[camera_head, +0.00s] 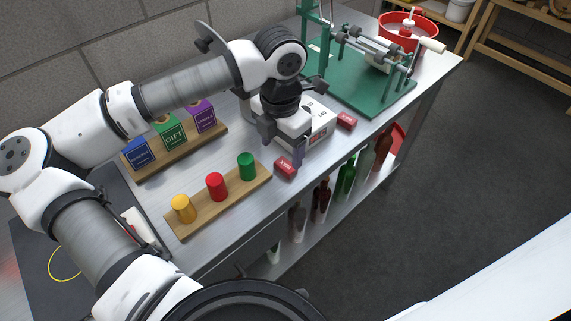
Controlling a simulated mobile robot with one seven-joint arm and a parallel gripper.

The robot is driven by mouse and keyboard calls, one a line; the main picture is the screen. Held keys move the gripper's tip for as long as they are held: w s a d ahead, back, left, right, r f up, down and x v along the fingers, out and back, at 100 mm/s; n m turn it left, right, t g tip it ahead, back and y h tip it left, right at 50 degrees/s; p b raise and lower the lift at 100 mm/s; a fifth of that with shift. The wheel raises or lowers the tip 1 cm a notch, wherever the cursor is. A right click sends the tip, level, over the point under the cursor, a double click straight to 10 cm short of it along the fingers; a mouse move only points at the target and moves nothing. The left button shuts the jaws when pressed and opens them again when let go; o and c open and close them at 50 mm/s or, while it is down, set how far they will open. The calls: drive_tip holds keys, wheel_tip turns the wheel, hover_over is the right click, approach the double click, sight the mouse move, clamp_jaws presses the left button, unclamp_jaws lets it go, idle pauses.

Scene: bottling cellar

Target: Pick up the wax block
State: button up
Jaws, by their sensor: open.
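A small red wax block (286,167) with white lettering lies on the metal bench top, just off the right end of the front wooden strip. A second, similar red block (347,121) lies farther back to the right, beside a white box (318,125); its lettering is too small to read. My gripper (284,149) points down just behind and above the nearer block. Its fingers are apart, and I see nothing held between them. I cannot tell the exact height of the fingertips above the bench.
The front wooden strip (212,212) bears a yellow (183,208), a red (216,186) and a green cylinder (247,166). Behind it, a rack (180,150) holds blue, green and purple boxes. A green machine (365,80) and red bucket (405,30) stand at the back right. Bottles line a lower shelf.

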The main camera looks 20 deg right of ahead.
sight(283, 173)
drive_tip(key=f, duration=0.1)
drive_tip(key=f+p, duration=0.1)
drive_tip(key=f, duration=0.3)
drive_tip(key=shift+s+p, duration=0.35)
drive_tip(key=shift+p, duration=0.05)
drive_tip(key=shift+d, duration=0.1)
drive_tip(key=shift+c, duration=0.4)
drive_tip(key=c, duration=1)
